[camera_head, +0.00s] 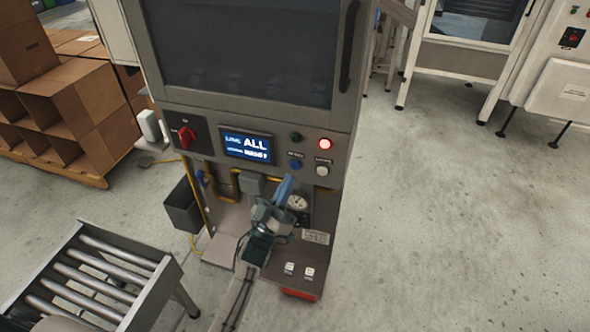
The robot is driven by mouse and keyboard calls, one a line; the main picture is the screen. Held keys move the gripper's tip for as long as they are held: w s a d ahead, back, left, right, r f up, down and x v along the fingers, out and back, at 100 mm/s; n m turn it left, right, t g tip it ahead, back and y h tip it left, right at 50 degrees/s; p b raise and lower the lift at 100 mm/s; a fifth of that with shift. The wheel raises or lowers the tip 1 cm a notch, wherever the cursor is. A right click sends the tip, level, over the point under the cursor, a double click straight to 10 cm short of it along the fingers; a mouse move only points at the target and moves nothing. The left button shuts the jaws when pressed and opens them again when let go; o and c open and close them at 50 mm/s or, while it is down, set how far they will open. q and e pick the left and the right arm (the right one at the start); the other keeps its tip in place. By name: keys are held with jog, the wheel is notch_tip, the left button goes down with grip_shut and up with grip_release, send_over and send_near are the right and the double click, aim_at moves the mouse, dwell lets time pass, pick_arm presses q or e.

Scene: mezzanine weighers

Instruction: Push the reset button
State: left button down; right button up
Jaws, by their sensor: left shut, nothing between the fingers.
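The control panel (210,141) on the grey machine cabinet has a blue button (295,164) with a small, blurred label above it. I take it for the reset button. A red light (325,144) glows above it to the right, and a white button (322,171) sits to its right. My left gripper (288,180) is shut and empty, its fingertips pointing up just below the blue button in the picture. I cannot tell how far they are from the panel; the button face shows uncovered. My right gripper is not in view.
A lit display (248,147) and a red rotary switch (187,136) sit left of the buttons. A gauge (297,202) is partly beside my gripper. A roller conveyor (95,275) stands lower left, cartons (88,95) on a pallet behind. Open floor (450,220) lies right.

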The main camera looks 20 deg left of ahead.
pick_arm(q)
jog(key=shift+w, duration=0.9)
dwell(1.4)
jog(key=shift+w+d+b, duration=0.1)
jog(key=shift+w+b, duration=0.2)
jog(key=shift+w, duration=0.15)
jog(key=shift+w, duration=0.35)
dwell(0.6)
jog(key=shift+s, duration=0.85)
jog(key=shift+p, duration=0.3)
